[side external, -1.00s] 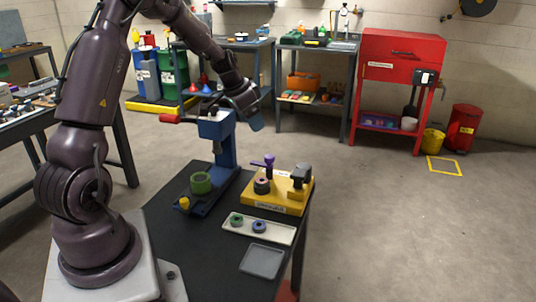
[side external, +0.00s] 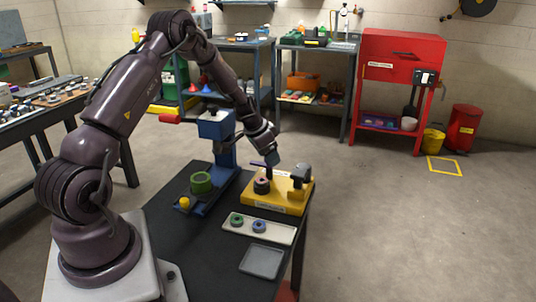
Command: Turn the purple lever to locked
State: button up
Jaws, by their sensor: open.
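The purple lever (side external: 258,164) stands on the yellow fixture (side external: 270,203) on the dark table. Its upper part is partly hidden by my gripper. A dark ring-shaped part with a pinkish top (side external: 262,186) sits on the fixture below the lever. A dark grey block (side external: 300,173) stands at the fixture's right end. My gripper (side external: 272,160) is open and empty, pointing down at the lever's top. I cannot tell whether it touches the lever or whether the lever is between the fingers.
A blue press (side external: 216,150) with a red handle stands left of the fixture, with a green ring (side external: 201,183) on its base. A pale tray (side external: 275,232) with a green and a blue ring lies in front. A grey tray (side external: 262,262) is nearer and empty.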

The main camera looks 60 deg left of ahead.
jog(key=c, duration=0.9)
jog(key=n+y, duration=0.1)
jog(key=n, duration=0.2)
jog(key=shift+d+n, duration=0.15)
jog(key=shift+n, duration=0.25)
jog(key=n+y, duration=0.1)
jog(key=n, duration=0.1)
jog(key=n+g+y, duration=0.1)
jog(key=n, duration=0.2)
jog(key=shift+w+d, duration=0.1)
jog(key=n+g, duration=0.1)
jog(key=n, duration=0.1)
jog(key=n+y, duration=0.1)
jog(key=n, duration=0.2)
jog(key=shift+g, duration=0.4)
jog(key=shift+w+n+g, duration=0.1)
jog(key=shift+n+g, duration=0.7)
jog(key=shift+n, duration=1.2)
